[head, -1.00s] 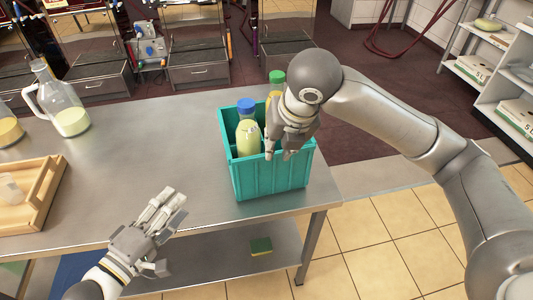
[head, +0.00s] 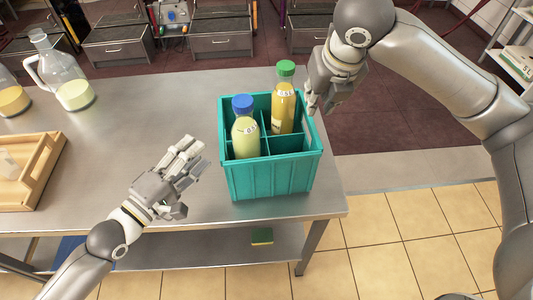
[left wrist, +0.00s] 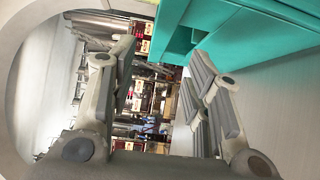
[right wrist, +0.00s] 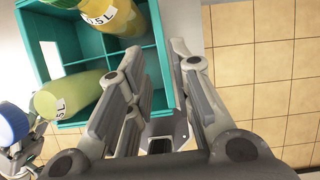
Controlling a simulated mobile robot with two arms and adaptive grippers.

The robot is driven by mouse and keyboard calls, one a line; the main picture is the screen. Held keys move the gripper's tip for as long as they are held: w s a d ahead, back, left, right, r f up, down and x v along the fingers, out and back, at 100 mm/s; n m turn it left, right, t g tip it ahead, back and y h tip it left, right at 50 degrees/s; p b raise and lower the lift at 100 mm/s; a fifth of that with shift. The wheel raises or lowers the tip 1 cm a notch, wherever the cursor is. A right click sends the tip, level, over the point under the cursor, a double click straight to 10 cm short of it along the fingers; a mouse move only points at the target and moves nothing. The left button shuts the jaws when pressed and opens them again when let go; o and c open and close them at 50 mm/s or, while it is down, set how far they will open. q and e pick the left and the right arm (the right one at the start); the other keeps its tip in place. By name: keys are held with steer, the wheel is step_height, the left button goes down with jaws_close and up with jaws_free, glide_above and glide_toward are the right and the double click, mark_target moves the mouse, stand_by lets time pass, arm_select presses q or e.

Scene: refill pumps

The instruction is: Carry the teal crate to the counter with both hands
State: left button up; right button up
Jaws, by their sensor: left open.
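The teal crate (head: 270,181) stands upright on the steel counter near its front right corner. It has dividers and holds a blue-capped bottle of pale yellow liquid (head: 246,140) and a green-capped bottle of deeper yellow liquid (head: 283,108). My left gripper (head: 192,155) is open and empty, just left of the crate and apart from it. In the left wrist view the crate (left wrist: 250,35) is at the upper right. My right gripper (head: 322,108) is at the crate's far right corner. In the right wrist view its fingers (right wrist: 158,55) are apart, with the crate's side wall seen between them.
The steel counter (head: 140,120) is clear left of the crate. A wooden tray (head: 45,172) and glass jugs (head: 72,92) stand at the left. A green and yellow sponge (head: 262,236) lies on the lower shelf. Tiled floor is open at the right.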

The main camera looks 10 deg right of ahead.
mark_target(221, 124)
arm_select(q)
steer(key=x, duration=1)
steer(key=shift+d, duration=0.1)
arm_select(e)
steer(key=x, duration=1)
steer(key=shift+w, duration=0.1)
arm_select(q)
steer(key=c, duration=0.5)
arm_select(e)
jaws_close()
arm_select(q)
jaws_close()
steer(key=shift+w+r, duration=0.1)
steer(key=shift+r, duration=0.2)
arm_select(e)
steer(key=shift+w+r, duration=0.15)
steer(key=shift+r, duration=0.05)
